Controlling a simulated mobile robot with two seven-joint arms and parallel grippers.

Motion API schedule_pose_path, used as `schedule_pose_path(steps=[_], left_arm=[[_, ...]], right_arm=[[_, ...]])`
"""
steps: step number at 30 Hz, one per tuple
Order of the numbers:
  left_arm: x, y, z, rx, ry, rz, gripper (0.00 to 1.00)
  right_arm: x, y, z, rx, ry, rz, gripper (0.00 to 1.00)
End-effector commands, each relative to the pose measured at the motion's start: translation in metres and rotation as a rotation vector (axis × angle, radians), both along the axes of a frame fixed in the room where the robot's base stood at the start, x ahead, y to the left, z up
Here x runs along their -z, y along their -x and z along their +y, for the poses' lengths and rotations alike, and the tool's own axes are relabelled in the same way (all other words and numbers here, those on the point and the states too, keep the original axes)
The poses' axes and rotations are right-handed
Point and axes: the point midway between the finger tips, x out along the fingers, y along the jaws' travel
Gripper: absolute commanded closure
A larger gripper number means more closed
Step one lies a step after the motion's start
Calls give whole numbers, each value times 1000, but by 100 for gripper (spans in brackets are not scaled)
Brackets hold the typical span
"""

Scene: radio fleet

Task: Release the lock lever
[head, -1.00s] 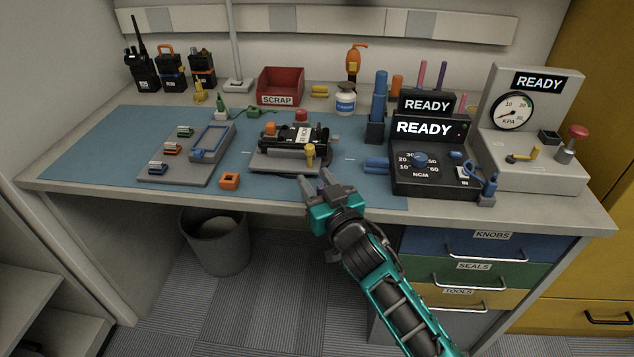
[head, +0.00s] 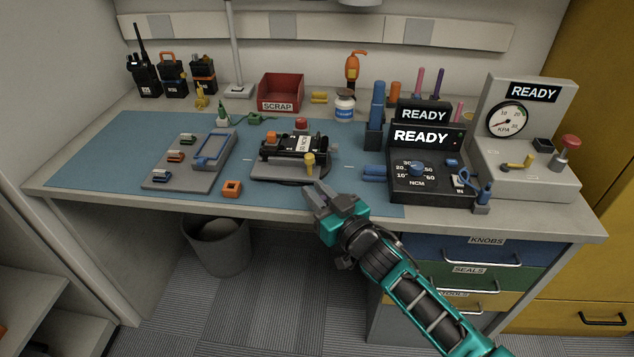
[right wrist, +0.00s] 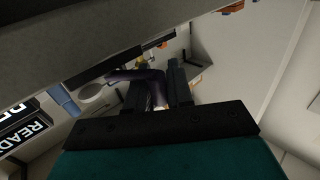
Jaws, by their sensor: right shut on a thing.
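A radio fixture (head: 262,172) with a black radio (head: 285,144) lying in it stands on the blue mat. A yellow-knobbed post (head: 309,161) rises at its front right corner; I cannot tell for sure whether it is the lock lever. A small yellow lever (head: 518,164) lies on the gauge station at the right. My right gripper (head: 316,197) is at the table's front edge, in front of the fixture and apart from it. In the right wrist view it is shut on a dark purple bent piece (right wrist: 151,82). My left gripper is out of view.
An orange block (head: 232,189) lies near the front edge. A grey tray (head: 176,185) with small connectors is at the left. The black torque box (head: 430,187), blue tool stand (head: 374,137) and gauge station (head: 535,182) crowd the right. A red scrap bin (head: 281,92) is behind.

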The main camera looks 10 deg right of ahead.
Motion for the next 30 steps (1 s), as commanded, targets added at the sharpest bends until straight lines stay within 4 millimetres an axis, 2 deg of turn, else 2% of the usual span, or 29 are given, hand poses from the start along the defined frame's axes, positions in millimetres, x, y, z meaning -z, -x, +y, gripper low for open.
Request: schedule_pose_path(steps=[1, 4, 16, 17, 21, 24, 30], left_arm=[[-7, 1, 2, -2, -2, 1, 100], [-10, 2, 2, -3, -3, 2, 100], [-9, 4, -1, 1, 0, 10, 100], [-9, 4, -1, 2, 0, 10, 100], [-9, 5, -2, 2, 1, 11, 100], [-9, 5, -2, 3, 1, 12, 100], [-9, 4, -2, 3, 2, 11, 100]], right_arm=[[-4, 1, 0, -31, 4, 0, 100], [-3, 3, 0, -73, 2, -1, 100], [0, 5, -1, -97, -3, 1, 100], [0, 5, -1, -97, -3, 1, 78], [0, 5, -2, -96, -3, 1, 65], [0, 5, -2, -95, -3, 1, 58], [0, 5, -2, -94, -2, 1, 58]])
